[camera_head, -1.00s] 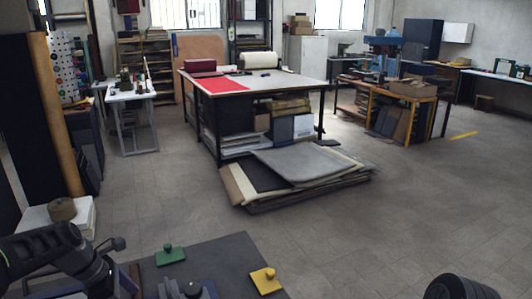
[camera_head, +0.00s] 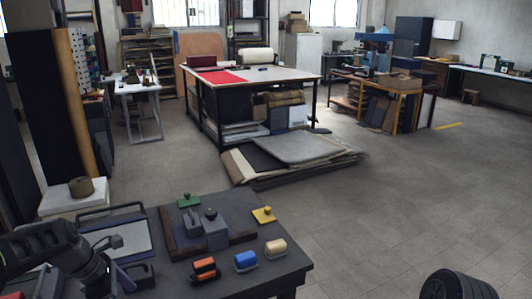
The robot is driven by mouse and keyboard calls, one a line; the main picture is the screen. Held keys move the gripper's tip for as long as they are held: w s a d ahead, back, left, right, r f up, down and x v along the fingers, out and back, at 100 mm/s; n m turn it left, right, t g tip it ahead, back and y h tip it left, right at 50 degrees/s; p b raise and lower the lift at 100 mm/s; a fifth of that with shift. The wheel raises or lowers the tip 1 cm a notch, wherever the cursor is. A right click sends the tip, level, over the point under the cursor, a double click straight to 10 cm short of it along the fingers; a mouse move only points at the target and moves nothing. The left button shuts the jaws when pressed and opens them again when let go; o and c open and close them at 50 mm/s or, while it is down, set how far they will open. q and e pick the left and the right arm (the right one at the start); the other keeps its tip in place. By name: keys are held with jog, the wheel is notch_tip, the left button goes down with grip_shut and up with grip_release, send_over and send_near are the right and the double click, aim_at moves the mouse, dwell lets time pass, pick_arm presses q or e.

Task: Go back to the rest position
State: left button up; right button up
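My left arm (camera_head: 50,255) comes in at the bottom left, dark and bent, over the left end of the near table. I cannot make out its gripper fingers. A dark rounded shape, likely part of my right arm (camera_head: 458,286), shows at the bottom right edge over the floor. My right gripper is not in view. The near dark table (camera_head: 283,278) holds a green knobbed block (camera_head: 188,201), a yellow knobbed block (camera_head: 264,215), a grey block fixture (camera_head: 214,230), and orange (camera_head: 205,269), blue (camera_head: 246,261) and tan (camera_head: 276,249) pieces.
A framed tray (camera_head: 123,240) lies at the table's left, near my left arm. A white stand with a brown roll (camera_head: 81,187) is behind it. Stacked sheets (camera_head: 290,152) lie on the floor before a large worktable (camera_head: 270,75). The floor at right is open.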

pick_arm(q)
jog(key=w+d+f+m+t+y, duration=0.2)
jog(key=w+f+m+t, duration=0.15)
jog(key=f+m, duration=0.65)
jog(key=s+d+f+m, duration=0.4)
jog(key=d+f+m, duration=0.15)
jog(key=f, duration=0.25)
jog(key=s+d+f+m+g, duration=0.1)
jog(key=s+d+f+m, duration=0.1)
jog(key=s+d+f, duration=0.2)
jog(key=s+d+f+m+g+h, duration=0.1)
jog(key=s+d+f, duration=0.3)
jog(key=s+d, duration=0.4)
jog(key=s+d+f+m+g+h, duration=0.1)
jog(key=s+d+f+m+g, duration=0.2)
jog(key=s, duration=0.9)
jog(key=d+f, duration=0.1)
jog(key=d, duration=0.2)
jog(key=shift+f, duration=0.35)
jog(key=shift+s, duration=0.1)
